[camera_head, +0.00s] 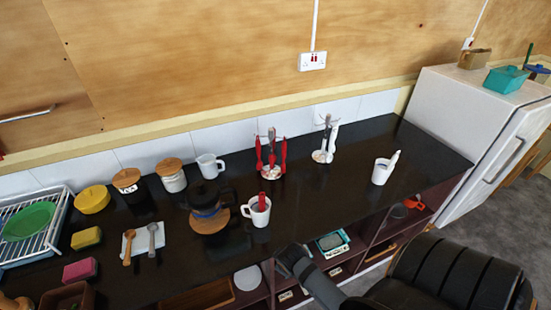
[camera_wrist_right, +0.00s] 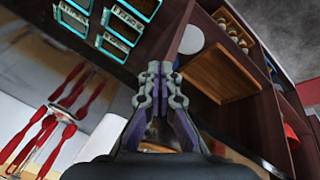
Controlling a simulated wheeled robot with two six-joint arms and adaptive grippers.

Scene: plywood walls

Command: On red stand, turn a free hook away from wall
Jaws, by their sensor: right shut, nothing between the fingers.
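The red stand (camera_head: 271,172) stands on the dark counter near the tiled wall, with several red utensils hanging around its upright post. It also shows at the left of the right wrist view (camera_wrist_right: 62,112), tilted by the camera angle. Which of its hooks are free is too small to tell. A similar stand with white utensils (camera_head: 322,157) is to its right. My right gripper (camera_head: 285,254) is at the counter's front edge, in front of and below the red stand, apart from it. Its fingers (camera_wrist_right: 160,72) are shut and empty. My left gripper is not in view.
A white mug with a red utensil (camera_head: 258,213) stands in front of the red stand. A dark kettle-like pot (camera_head: 208,212) is to its left. Another white mug (camera_head: 382,172) stands right.

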